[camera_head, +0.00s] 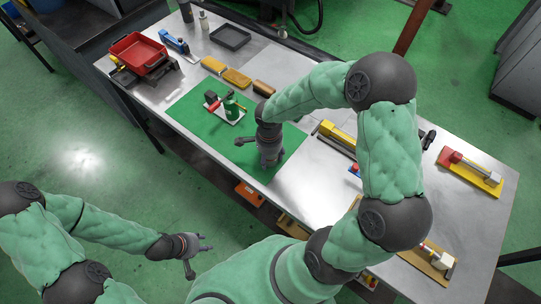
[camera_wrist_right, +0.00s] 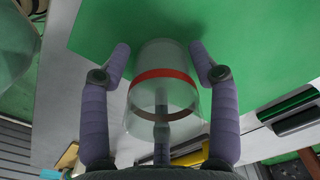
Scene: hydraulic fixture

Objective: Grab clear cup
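The clear cup (camera_wrist_right: 165,95) with a red band shows in the right wrist view, between the fingers of my right gripper (camera_wrist_right: 161,62). The fingers are spread on both sides of it, with a small gap at the tips. A grey bar shows through the cup's clear wall. In the head view my right gripper (camera_head: 256,150) is low over the front part of the green mat, and I cannot make out the cup there. My left gripper (camera_head: 197,254) is open and empty in front of the table, over the floor.
The green mat (camera_head: 190,110) lies on the metal table. A small white tray (camera_head: 224,108) with a green bottle and red part stands on it. A red bin (camera_head: 138,54) is at the far left. A yellow tool (camera_head: 337,135) and red-yellow fixture (camera_head: 470,170) lie to the right.

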